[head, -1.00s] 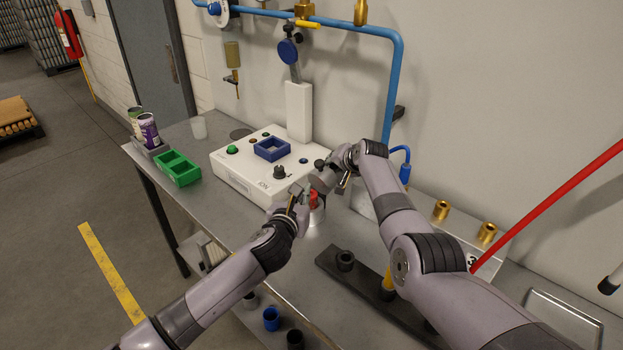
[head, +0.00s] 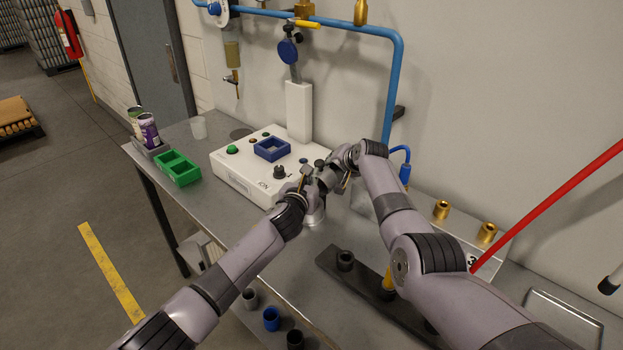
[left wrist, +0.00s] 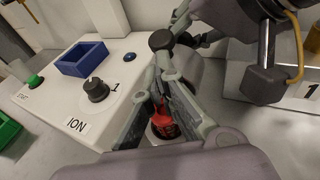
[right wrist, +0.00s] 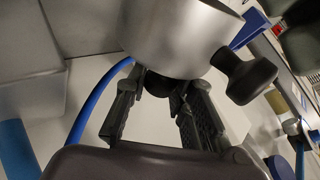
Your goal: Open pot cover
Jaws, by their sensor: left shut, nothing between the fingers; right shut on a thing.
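A silver-grey round pot (right wrist: 180,35) fills the top of the right wrist view, with a black knob (right wrist: 250,78) on its side. My right gripper (right wrist: 165,90) is shut on the pot's dark handle, mostly hidden under the pot. In the head view my right gripper (head: 334,172) holds it above the bench, just right of the white control box. My left gripper (head: 307,176) is shut and empty, close beside the pot. In the left wrist view the left fingertips (left wrist: 165,70) come together below a black knob (left wrist: 160,40). I cannot tell which part is the cover.
A red piece (left wrist: 163,122) on a pale round base stands below the left fingers. The white control box (head: 235,175) with a blue square frame (head: 272,149) is left of the grippers. A dark rail (head: 328,262) lies in front. A green tray (head: 178,170) stands at the left.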

